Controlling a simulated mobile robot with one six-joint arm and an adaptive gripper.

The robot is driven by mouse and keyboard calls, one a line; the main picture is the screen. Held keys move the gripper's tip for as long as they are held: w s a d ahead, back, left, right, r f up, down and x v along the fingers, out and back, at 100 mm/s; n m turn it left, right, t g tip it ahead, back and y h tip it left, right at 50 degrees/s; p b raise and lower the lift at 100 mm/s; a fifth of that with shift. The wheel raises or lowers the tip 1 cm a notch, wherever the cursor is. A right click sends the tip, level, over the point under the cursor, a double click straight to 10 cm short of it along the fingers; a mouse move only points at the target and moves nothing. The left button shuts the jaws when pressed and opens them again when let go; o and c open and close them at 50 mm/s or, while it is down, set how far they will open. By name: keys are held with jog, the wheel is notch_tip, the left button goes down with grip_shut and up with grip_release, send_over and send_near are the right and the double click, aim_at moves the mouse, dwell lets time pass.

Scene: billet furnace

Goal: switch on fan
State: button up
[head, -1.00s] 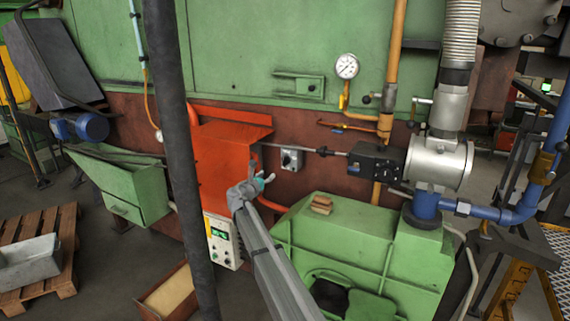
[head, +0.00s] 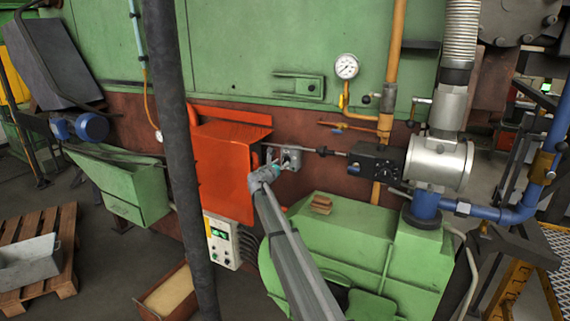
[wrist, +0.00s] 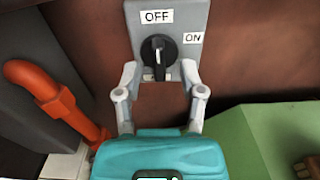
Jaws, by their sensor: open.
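The grey switch box (wrist: 191,22) is mounted on the red-brown wall. It has an OFF label at the top, an ON label at its right and a black rotary knob (wrist: 158,51). The knob's grip stands upright, in line with OFF. My gripper (wrist: 160,74) is open, with one finger on each side of the knob's lower part. I cannot tell whether the fingers touch it. In the head view, my gripper (head: 276,166) is right in front of the switch box (head: 293,156) and hides part of it.
An orange-red cover (head: 225,170) stands left of the switch, and a horizontal rod (head: 325,151) runs just above it. The green blower housing (head: 345,225), with a brick piece (head: 321,204) on top, is below right. A dark post (head: 175,130) stands in front.

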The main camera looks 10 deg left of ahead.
jog(key=shift+w+d, duration=0.25)
jog(key=shift+w, duration=0.4)
